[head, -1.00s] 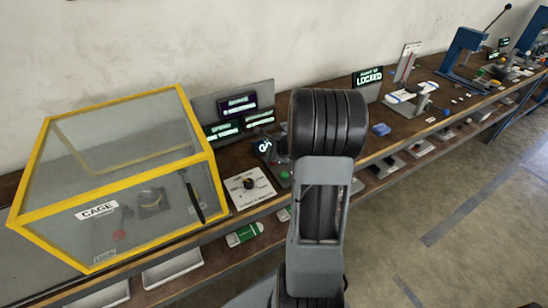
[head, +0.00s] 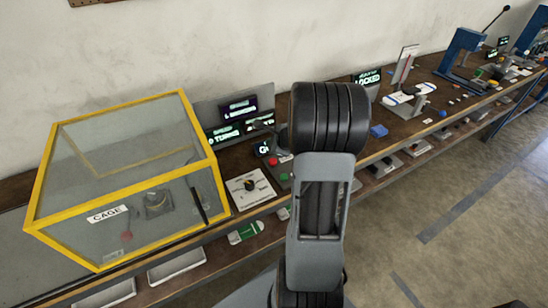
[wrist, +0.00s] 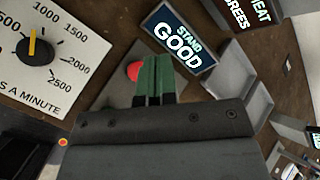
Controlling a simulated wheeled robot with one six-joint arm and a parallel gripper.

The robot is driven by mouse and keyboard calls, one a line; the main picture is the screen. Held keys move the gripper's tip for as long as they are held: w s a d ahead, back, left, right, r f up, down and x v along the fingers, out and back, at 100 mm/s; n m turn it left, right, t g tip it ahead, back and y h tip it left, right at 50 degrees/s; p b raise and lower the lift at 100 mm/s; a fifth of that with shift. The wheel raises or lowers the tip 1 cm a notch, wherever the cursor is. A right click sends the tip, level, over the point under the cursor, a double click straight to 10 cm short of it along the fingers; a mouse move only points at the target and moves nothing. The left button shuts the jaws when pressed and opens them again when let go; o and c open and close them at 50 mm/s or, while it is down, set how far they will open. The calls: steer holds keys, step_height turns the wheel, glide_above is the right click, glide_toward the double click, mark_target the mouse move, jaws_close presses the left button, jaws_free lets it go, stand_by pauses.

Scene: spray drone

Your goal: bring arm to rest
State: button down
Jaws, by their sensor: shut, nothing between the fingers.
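My gripper (wrist: 154,72) shows in the wrist view with its two green fingers shut together and nothing between them. Its fingertips appear over the bench beside a red button (wrist: 134,70) and a lit sign reading "STAND GOOD" (wrist: 180,42); I cannot tell the height. In the head view my dark grey arm rises in the middle, and its links hide the gripper.
A yellow-framed clear cage (head: 130,180) stands on the bench at left. Right of it is a dial plate (head: 250,188), also in the wrist view (wrist: 40,48). Lit displays (head: 240,118) stand behind. The floor (head: 440,240) at right is clear.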

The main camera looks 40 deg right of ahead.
stand_by(0.6)
steer(key=s+a+r+n+g, duration=0.2)
steer(key=s+a+r+n, duration=0.3)
steer(key=s+a+n, duration=0.3)
steer(key=s+a+r+n+g, duration=0.3)
steer(key=s+a+r+n, duration=0.3)
steer(key=a+n, duration=0.8)
steer(key=s+n, duration=0.3)
steer(key=n, duration=0.1)
steer(key=shift+s+h, duration=0.2)
steer(key=shift+h, duration=0.1)
steer(key=shift+a+r, duration=0.1)
steer(key=shift+a, duration=0.1)
